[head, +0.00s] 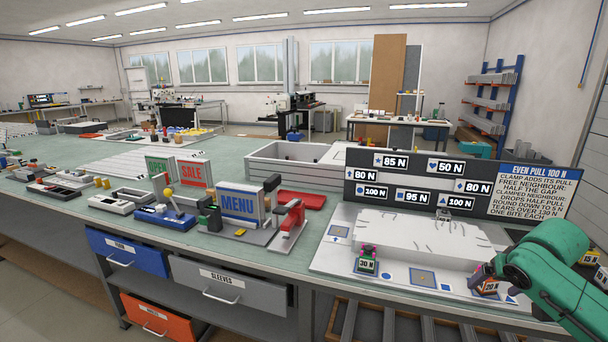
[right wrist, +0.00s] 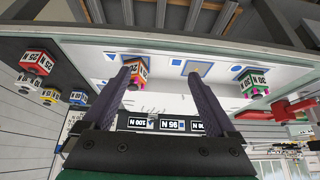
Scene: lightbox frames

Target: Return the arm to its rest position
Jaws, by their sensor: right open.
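My right arm (head: 545,262) is green and reaches in from the right edge of the head view, over the right end of the light board (head: 335,258). In the right wrist view my right gripper (right wrist: 160,75) has its two dark fingers spread apart, with nothing held. An orange weight block (right wrist: 137,70) shows by the tip of the left finger; it also shows in the head view (head: 488,285), beside my arm, standing on the board. I cannot tell whether finger and block touch. My left arm and gripper are not in view.
A green 30 N block (head: 367,266) stands left on the board, before a white notched slab (head: 415,235). A dark label panel (head: 420,179) rises behind. Several blocks, including a red one (right wrist: 37,61), stand to the side. A MENU sign (head: 237,206) and red clamp (head: 290,222) stand further left.

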